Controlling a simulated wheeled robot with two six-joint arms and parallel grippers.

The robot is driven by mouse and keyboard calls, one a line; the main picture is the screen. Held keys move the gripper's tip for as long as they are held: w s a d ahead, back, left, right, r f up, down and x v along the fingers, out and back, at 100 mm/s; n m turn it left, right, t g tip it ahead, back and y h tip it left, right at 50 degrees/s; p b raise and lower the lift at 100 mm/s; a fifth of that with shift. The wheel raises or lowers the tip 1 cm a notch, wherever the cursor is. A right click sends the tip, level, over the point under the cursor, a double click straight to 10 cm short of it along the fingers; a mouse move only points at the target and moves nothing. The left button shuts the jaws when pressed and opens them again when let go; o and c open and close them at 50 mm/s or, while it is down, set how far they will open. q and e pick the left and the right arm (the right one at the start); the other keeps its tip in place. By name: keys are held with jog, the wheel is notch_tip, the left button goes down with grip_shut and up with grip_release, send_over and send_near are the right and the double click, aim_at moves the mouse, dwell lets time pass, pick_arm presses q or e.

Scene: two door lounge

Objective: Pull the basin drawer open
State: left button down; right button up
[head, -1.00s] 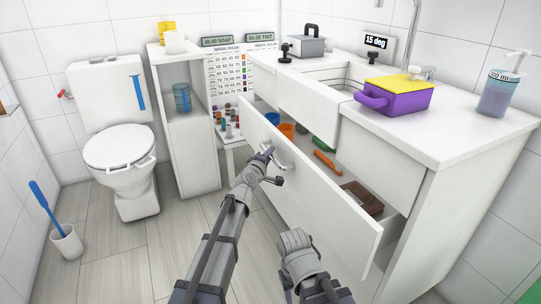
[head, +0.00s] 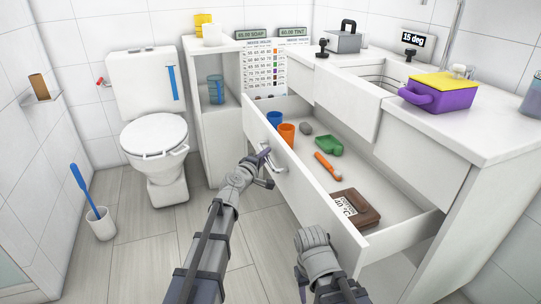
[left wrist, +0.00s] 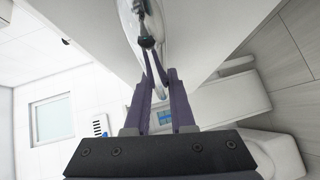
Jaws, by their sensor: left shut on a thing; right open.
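The basin drawer (head: 300,178) under the white basin counter stands well open, its inside in plain view. My left gripper (head: 264,167) is shut on the drawer's metal handle (head: 275,163) on the front panel. In the left wrist view the fingers (left wrist: 160,80) close on the handle (left wrist: 146,35) in front of the white panel. My right gripper (head: 313,242) is in front of the drawer's near end, apart from it, and its fingers are hard to make out.
The drawer holds blue (head: 274,118) and orange (head: 287,133) cups, a green item (head: 329,146), an orange bar (head: 327,165) and a brown box (head: 354,208). A purple box (head: 438,93) stands on the counter (head: 500,145). The toilet (head: 153,135) is left; floor between is clear.

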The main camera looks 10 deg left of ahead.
dwell(0.3)
pick_arm(q)
jog(key=c, duration=0.8)
grip_release()
jog(key=shift+o, duration=0.2)
jog(key=shift+s, duration=0.1)
jog(key=p+v, duration=0.1)
jog(key=v, duration=0.6)
jog(key=shift+s+a, duration=0.2)
jog(key=shift+s, duration=0.1)
